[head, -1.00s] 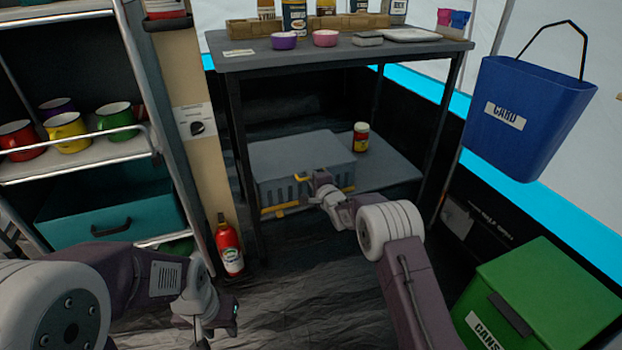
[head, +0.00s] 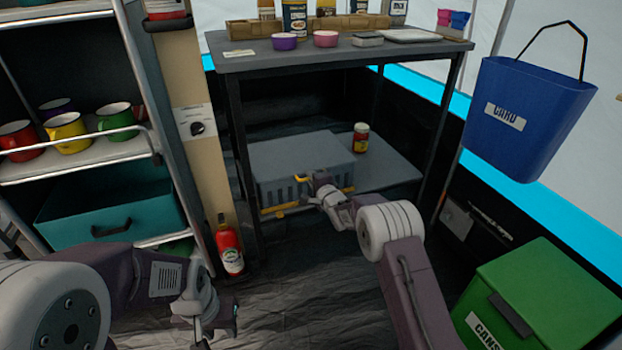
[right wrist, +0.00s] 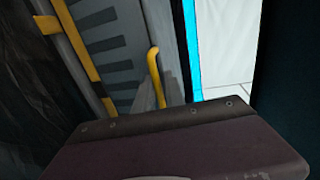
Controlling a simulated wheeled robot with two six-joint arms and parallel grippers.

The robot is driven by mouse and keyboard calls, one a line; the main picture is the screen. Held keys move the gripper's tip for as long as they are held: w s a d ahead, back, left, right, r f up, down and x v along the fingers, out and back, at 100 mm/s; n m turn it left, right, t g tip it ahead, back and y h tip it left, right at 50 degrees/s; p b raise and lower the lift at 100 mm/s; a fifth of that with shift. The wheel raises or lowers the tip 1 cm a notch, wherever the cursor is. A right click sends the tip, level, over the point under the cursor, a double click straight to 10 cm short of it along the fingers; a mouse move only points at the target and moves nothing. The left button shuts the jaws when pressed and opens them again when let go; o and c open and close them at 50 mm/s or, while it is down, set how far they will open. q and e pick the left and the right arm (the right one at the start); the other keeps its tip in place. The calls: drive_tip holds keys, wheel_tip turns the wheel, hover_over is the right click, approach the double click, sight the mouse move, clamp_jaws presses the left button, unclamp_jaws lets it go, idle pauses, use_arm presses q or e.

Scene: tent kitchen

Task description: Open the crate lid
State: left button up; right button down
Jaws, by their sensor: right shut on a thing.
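The grey crate (head: 283,188) with a slotted front stands under the table on the low shelf. Its flat grey lid (head: 298,150) looks level and closed. A yellow handle (right wrist: 156,78) stands at the crate's front; in the head view part of it shows beside the gripper. My right gripper (head: 314,181) is at the crate's front edge, shut on the yellow handle; its own body hides part of the grip in the right wrist view. My left gripper (head: 204,325) hangs low at the bottom left, away from the crate; its fingers are too unclear to judge.
The table (head: 340,56) stands over the crate, its legs on both sides. A jar (head: 361,138) stands on the shelf behind the crate's right side. A red fire extinguisher (head: 229,247) is left of the table. A green bin (head: 540,300) is at lower right. Floor in front is clear.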

drive_tip(key=shift+s+f, duration=0.15)
drive_tip(key=shift+f, duration=0.3)
drive_tip(key=r+p, duration=0.1)
drive_tip(key=p, duration=0.2)
drive_tip(key=shift+r+g, duration=0.3)
drive_tip(key=shift+r, duration=0.1)
drive_tip(key=shift+g, duration=0.4)
drive_tip(key=r+p, duration=0.2)
drive_tip(key=p, duration=0.1)
drive_tip(key=r+p, duration=0.2)
drive_tip(key=p, duration=0.1)
drive_tip(key=r+p, duration=0.2)
drive_tip(key=p, duration=0.1)
drive_tip(key=shift+w+a, duration=0.1)
drive_tip(key=shift+w, duration=0.25)
drive_tip(key=w+a+r+p, duration=0.1)
drive_tip(key=w+r+p, duration=0.3)
drive_tip(key=r+p, duration=0.5)
drive_tip(key=shift+w+a+r+p, duration=0.2)
drive_tip(key=shift+w+p, duration=0.1)
drive_tip(key=shift+p, duration=1.1)
